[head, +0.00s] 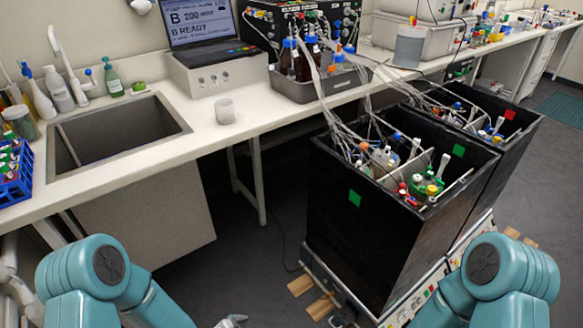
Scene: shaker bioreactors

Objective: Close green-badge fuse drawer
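No fuse drawer can be made out clearly; the lower base is partly cut off by the bottom edge and my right arm. A small grey tip, seemingly of my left gripper (232,321), shows at the bottom edge, too little to tell its opening. My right gripper is out of view below the frame.
A far black shaker box (515,135) with a red badge (510,114) stands close behind. Tubes run from both boxes to a bottle tray (308,92) on the bench (255,112). Wooden blocks (320,307) lie by the base.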

